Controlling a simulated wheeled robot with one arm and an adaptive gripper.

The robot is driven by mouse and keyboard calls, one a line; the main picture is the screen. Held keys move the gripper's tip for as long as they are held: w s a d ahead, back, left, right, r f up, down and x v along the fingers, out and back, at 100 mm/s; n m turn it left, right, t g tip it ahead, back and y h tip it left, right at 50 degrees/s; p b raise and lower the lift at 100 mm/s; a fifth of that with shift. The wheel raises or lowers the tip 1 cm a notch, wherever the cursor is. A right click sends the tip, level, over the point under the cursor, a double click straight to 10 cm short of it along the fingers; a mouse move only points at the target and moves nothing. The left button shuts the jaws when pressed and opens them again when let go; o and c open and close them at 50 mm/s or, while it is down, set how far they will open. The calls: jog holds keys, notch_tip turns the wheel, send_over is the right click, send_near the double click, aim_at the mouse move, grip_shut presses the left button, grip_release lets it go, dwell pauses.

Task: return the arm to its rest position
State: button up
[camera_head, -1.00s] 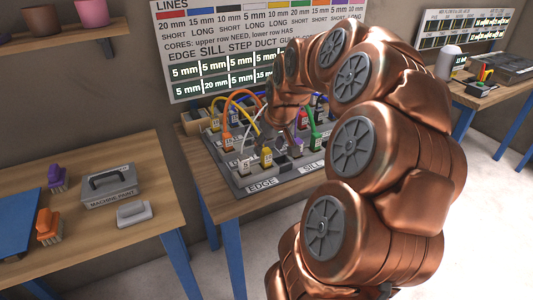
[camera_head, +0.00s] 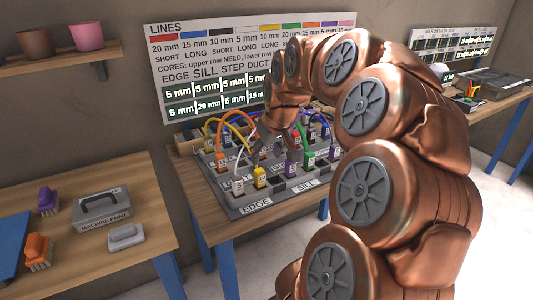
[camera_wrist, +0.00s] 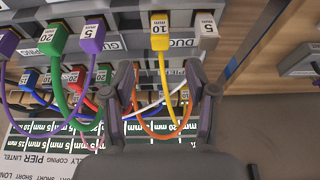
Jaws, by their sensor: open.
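My arm reaches over the panel board (camera_head: 224,206), which is labelled EDGE and SILL and carries several plugs and coloured cables. My gripper (camera_head: 277,140) is over the board in the head view, partly hidden by my arm. In the wrist view my gripper (camera_wrist: 160,88) has its two dark fingers spread wide apart. No plug is held between them; orange and yellow cables show beyond.
A wall sign (camera_head: 215,45) stands behind the board. A shelf (camera_head: 50,58) with pots is at upper left. Another table (camera_head: 498,98) stands at the right. Floor shows between tables.

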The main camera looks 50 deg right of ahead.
dwell(0.4)
jog(key=a+n+g+y+p, duration=0.1)
jog(key=a+n+p, duration=0.1)
jog(key=a, duration=1.1)
jog(key=s+a+f+n+g+p, duration=0.1)
jog(key=s+a+f+g+p, duration=0.2)
jog(key=s+a, duration=1.5)
jog(key=shift+s+f+n+g+p, duration=0.2)
jog(key=shift+s+n+g+p, duration=0.2)
jog(key=shift+s+g+p, duration=0.45)
